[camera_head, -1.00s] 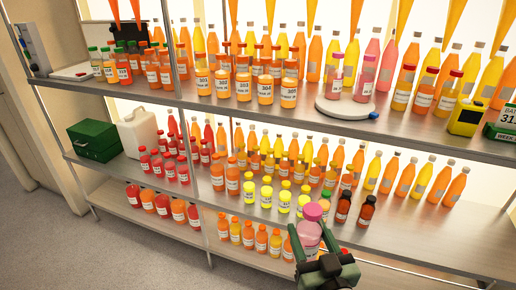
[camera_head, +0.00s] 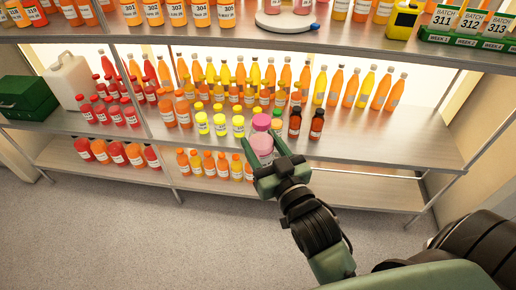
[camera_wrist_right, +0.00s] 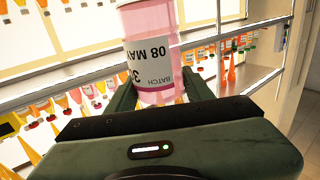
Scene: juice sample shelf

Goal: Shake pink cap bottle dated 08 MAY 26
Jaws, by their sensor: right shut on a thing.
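The pink cap bottle (camera_head: 262,143) holds pink liquid and has a pink cap. My right gripper (camera_head: 263,157) is shut around its body and holds it in front of the middle shelf. In the right wrist view the bottle (camera_wrist_right: 160,75) shows between the fingers (camera_wrist_right: 158,92), and its label reads upside down "BATCH 3…" and "08 MAY", the rest cut off. The cap is out of that view. My left gripper is not in view.
The middle shelf (camera_head: 375,147) holds rows of bottles close behind the held one; small yellow-capped bottles (camera_head: 220,125) and dark orange bottles (camera_head: 316,124) stand nearest. Its right front is bare. A white round stand (camera_head: 285,27) with pink bottles is on the upper shelf.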

